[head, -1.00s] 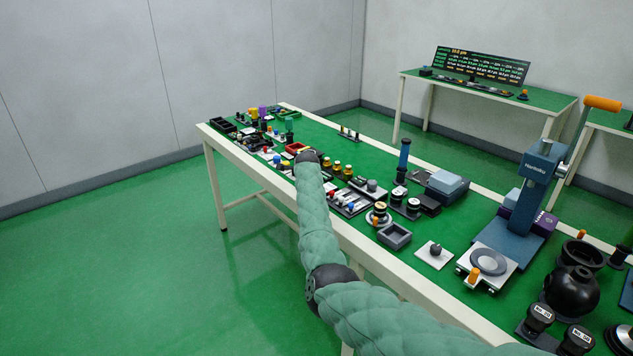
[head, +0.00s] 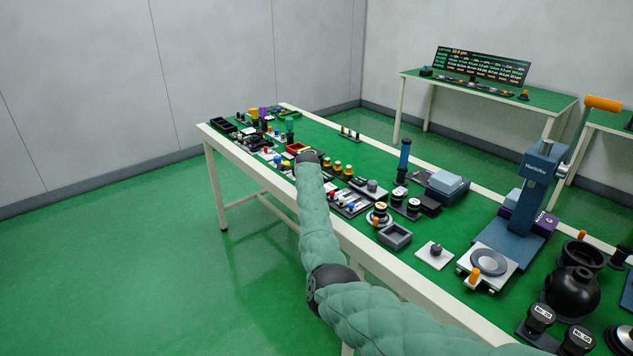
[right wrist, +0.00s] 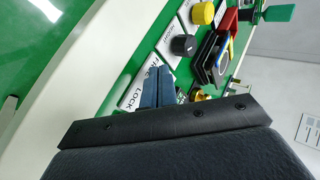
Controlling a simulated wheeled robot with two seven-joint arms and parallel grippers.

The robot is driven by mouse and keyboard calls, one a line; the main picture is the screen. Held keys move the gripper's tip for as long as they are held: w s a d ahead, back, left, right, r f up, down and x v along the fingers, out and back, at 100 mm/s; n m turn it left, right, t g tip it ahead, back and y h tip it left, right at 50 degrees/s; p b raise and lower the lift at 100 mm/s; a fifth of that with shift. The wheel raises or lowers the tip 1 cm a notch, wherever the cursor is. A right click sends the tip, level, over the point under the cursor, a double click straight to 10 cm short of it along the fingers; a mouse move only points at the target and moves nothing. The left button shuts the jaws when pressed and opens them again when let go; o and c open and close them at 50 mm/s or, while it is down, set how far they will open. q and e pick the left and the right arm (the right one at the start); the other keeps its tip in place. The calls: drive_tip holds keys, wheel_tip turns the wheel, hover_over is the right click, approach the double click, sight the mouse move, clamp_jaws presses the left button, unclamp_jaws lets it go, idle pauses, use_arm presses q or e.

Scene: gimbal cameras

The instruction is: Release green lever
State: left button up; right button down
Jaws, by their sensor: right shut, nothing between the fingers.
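In the right wrist view, a white plate marked FREE and LOCK (right wrist: 133,95) lies on the green bench top. My right gripper (right wrist: 158,72) has its blue-grey fingers together and empty, at this plate and covering part of it. I cannot make out a green lever there; the fingers may hide it. A green block-like part (right wrist: 279,13) shows at the upper right, but I cannot tell whether it is a lever. In the head view my right arm reaches over the bench, and its dark wrist end hides the fingers. My left gripper is not in view.
Beside the plate are a black knob (right wrist: 184,45), a yellow knob (right wrist: 202,14) and a red part (right wrist: 228,22). The long bench (head: 355,238) is crowded with small fixtures. A blue press (head: 535,190) stands at the right. The floor left of the bench is clear.

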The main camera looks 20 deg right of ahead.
drive_tip(key=shift+d, duration=0.15)
drive_tip(key=shift+d+p, duration=0.35)
drive_tip(key=shift+d, duration=0.15)
